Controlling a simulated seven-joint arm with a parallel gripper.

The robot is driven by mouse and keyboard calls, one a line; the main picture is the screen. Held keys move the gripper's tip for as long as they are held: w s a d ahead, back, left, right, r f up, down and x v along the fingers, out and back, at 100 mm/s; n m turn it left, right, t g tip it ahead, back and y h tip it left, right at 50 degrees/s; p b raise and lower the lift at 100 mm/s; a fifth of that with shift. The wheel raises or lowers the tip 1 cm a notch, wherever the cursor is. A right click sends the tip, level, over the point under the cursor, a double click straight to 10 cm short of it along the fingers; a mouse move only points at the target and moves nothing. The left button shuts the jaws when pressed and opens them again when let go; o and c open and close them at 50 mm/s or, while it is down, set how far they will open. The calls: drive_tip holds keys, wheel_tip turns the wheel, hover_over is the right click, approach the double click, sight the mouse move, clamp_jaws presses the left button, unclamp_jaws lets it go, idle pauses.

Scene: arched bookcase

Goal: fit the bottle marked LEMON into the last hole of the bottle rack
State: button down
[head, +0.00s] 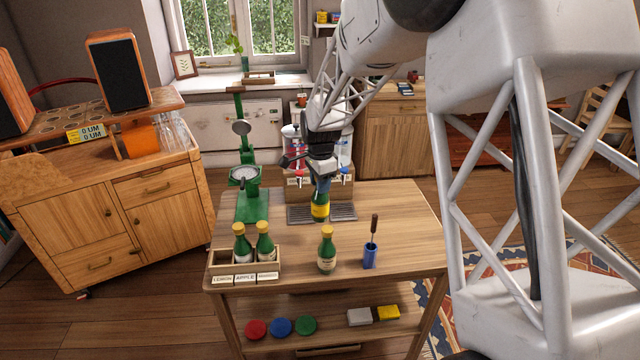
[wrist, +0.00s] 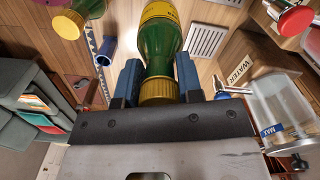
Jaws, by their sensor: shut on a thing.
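My gripper (head: 321,176) is shut on the neck of a green bottle (head: 320,207) with a yellow label. In the wrist view, my gripper's blue fingers (wrist: 159,80) flank the neck of this bottle (wrist: 157,48) at its yellow cap; its label lettering is not legible. The bottle hangs upright at the front of a metal drip grate. The bottle rack (head: 246,270) stands at the table's front left. Two green bottles fill its middle and right holes; the left hole (head: 226,260), above a card reading LEMON, looks empty.
Another capped green bottle (head: 327,252) with a pale label stands right of the rack, beside a blue cup (head: 370,256) holding a brown-handled tool. A green stand (head: 246,180) rises behind the rack. A dispenser (head: 304,180) is behind the grate (head: 342,212). The right tabletop is clear.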

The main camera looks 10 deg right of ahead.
drive_tip(key=shift+w+d+r+n, duration=4.3)
drive_tip(key=shift+w+r+n, duration=1.15)
drive_tip(key=shift+n, duration=1.65)
drive_tip(key=s+a+f+m, duration=0.2)
drive_tip(key=s+a+m, duration=0.15)
drive_tip(key=a, duration=0.95)
drive_tip(key=s+a+f+m, duration=0.25)
drive_tip(key=s+a, duration=0.25)
drive_tip(key=a, duration=0.8)
drive_tip(key=s+a+f+m, duration=0.4)
drive_tip(key=s+a+m, duration=0.1)
drive_tip(key=s+a, duration=0.6)
drive_tip(key=shift+s+a, duration=0.25)
drive_tip(key=shift+a, duration=0.5)
drive_tip(key=shift+f, duration=0.1)
